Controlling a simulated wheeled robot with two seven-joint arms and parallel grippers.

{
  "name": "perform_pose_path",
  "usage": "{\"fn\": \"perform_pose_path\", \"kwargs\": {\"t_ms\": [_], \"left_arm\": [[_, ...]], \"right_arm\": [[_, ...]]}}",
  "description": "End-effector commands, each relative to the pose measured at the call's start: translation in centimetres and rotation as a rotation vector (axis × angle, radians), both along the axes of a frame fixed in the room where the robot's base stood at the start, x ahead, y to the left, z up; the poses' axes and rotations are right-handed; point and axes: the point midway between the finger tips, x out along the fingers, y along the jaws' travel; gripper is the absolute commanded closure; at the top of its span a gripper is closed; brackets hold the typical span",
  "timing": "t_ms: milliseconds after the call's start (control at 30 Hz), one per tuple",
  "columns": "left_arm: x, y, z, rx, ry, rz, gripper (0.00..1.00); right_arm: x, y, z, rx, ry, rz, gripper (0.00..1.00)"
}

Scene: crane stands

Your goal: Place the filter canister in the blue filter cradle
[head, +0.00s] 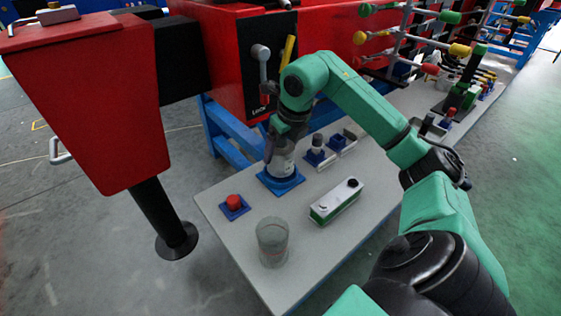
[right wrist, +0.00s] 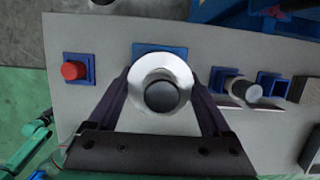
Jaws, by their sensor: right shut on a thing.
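The filter canister (head: 283,164) is a pale cylinder. In the right wrist view the canister (right wrist: 162,72) shows end-on, as a white ring around a dark round cap. My right gripper (head: 285,137) is shut on it from above, with one finger on each side. The blue filter cradle (head: 283,185) is a square blue piece on the grey bench, directly below the canister. Its far edge shows behind the canister in the right wrist view. The canister looks upright and at the cradle; I cannot tell if it touches the bottom. My left gripper is not in view.
A red button on a blue base (head: 234,203), a clear jar (head: 272,243) and a white-green box (head: 336,201) stand on the bench (head: 235,240). Small blue holders (head: 319,154) sit right of the cradle. A red machine (head: 228,60) rises behind.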

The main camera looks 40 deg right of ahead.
Motion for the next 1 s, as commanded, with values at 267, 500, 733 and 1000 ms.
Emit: {"fn": "perform_pose_path", "kwargs": {"t_ms": [267, 500, 733, 1000], "left_arm": [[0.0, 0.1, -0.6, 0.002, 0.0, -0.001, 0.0], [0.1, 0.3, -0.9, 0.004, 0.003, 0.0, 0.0], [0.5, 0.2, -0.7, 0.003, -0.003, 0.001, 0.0], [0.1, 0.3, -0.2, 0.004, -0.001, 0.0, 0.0]], "right_arm": [[0.0, 0.0, -2.7, 0.001, -0.002, 0.001, 1.0], [0.0, 0.0, -3.1, 0.0, -0.001, 0.001, 1.0], [0.0, 0.0, -3.1, 0.001, 0.002, 0.001, 0.0], [-0.7, 0.0, 0.0, -0.001, -0.003, 0.001, 0.0]]}}
